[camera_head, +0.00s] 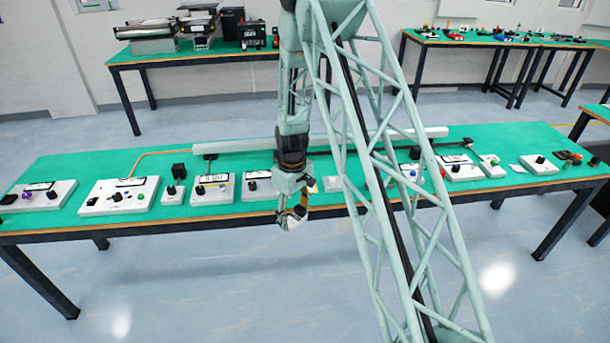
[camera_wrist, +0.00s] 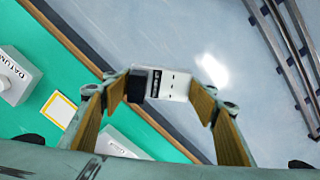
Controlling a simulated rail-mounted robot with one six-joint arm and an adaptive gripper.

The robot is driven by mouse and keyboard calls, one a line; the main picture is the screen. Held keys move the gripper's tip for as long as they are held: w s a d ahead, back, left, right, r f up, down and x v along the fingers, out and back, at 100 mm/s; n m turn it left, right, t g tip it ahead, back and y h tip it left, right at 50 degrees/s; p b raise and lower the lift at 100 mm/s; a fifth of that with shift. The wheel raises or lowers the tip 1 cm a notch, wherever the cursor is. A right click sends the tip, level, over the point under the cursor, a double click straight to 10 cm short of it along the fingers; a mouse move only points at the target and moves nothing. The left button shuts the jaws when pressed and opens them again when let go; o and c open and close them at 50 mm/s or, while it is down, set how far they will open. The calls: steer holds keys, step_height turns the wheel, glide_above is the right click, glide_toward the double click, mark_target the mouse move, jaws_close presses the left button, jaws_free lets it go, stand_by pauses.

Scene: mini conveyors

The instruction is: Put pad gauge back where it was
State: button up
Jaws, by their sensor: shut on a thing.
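The pad gauge, a small white block with a black part and dark markings (camera_wrist: 174,85), is between my fingertips in the wrist view. My gripper (camera_wrist: 165,92) is shut on it. In the head view my gripper (camera_head: 292,216) hangs at the front edge of the long green table (camera_head: 420,206), and only a little of the white block (camera_head: 284,222) shows below it. In the wrist view the held block is seen over the grey floor, just past the table edge. A white square with a yellow border (camera_wrist: 58,110) lies flat on the green top.
A grey-white block marked DATUM (camera_wrist: 18,78) and another pale block (camera_wrist: 116,145) stand near the yellow-bordered square. Several white control boxes (camera_head: 118,196) line the table. A long pale rail (camera_head: 240,145) runs along its back. Bare green top shows between boxes.

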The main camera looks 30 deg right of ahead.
steer(key=w+d+r+n, duration=0.1)
steer(key=w+d+n, duration=0.1)
steer(key=w, duration=0.3)
steer(key=w+d+r+n+b, duration=0.1)
steer(key=w+d+r, duration=0.1)
steer(key=w+d, duration=0.3)
steer(key=w+d+r+n+b, duration=0.1)
steer(key=w+d+r+n, duration=0.1)
steer(key=w, duration=0.3)
steer(key=shift+w+d+r+n, duration=0.1)
steer(key=shift+w+d+n, duration=0.1)
steer(key=shift+d, duration=0.2)
steer(key=shift+w+d+r+n, duration=0.1)
steer(key=shift+w+d, duration=0.05)
steer(key=shift+d, duration=0.25)
steer(key=w+d+r+n+b, duration=0.1)
steer(key=w+d+r+n, duration=0.3)
steer(key=w, duration=0.6)
steer(key=shift+d+r, duration=0.8)
steer(key=shift+d, duration=0.35)
steer(key=shift+f+b, duration=0.6)
steer(key=shift+f, duration=1.9)
steer(key=shift+f+b, duration=0.6)
steer(key=shift+f, duration=1.9)
